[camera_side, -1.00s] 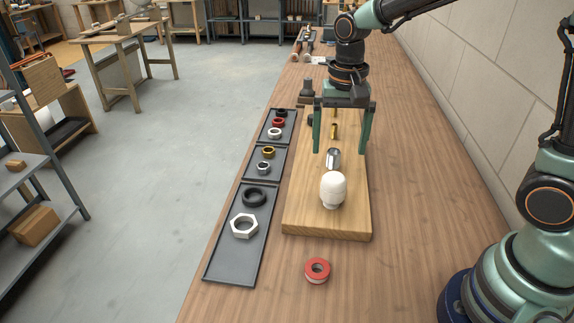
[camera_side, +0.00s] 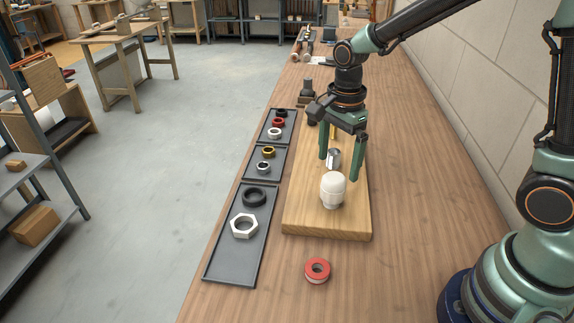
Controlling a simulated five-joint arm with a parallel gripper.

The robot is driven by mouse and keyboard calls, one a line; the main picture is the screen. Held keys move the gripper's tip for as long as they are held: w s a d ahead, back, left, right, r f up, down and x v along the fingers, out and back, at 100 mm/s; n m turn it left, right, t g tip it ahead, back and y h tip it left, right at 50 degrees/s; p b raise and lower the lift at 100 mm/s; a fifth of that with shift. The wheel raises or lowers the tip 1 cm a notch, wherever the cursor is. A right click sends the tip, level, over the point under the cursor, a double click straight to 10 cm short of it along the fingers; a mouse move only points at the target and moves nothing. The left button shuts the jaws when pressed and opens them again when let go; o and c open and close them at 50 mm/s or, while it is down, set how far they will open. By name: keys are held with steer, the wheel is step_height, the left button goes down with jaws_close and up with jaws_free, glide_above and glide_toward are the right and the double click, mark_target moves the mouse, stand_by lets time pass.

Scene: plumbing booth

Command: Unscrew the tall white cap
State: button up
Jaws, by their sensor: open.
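The tall white cap (camera_side: 333,186) is rounded and stands upright at the near end of the wooden board (camera_side: 310,222). My gripper (camera_side: 340,167) points down, open, with its two green fingers apart and turned at a slant to the board. Its fingertips appear just behind the white cap. A silver fitting (camera_side: 333,158) shows between the fingers; I cannot tell whether they touch it. What lies under the white cap is mostly hidden.
Dark fittings (camera_side: 307,90) stand at the board's far end. Bare bench lies to the right.

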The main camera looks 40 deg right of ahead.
mark_target(333, 176)
steer(key=shift+f, duration=3.2)
steer(key=c, duration=1.4)
steer(key=shift+o, duration=0.2)
steer(key=n, duration=0.3)
steer(key=shift+w+r+n, duration=0.1)
steer(key=shift+n, duration=0.3)
steer(key=n, duration=0.4)
steer(key=shift+a+n, duration=0.1)
steer(key=shift+n, duration=0.2)
steer(key=n, duration=0.4)
steer(key=shift+w+r+n, duration=0.1)
steer(key=shift+r+n, duration=0.05)
steer(key=shift+n, duration=0.25)
steer(key=n, duration=0.4)
steer(key=shift+a+n, duration=0.15)
steer(key=shift+n, duration=0.25)
steer(key=o, duration=1.4)
steer(key=shift+c, duration=0.2)
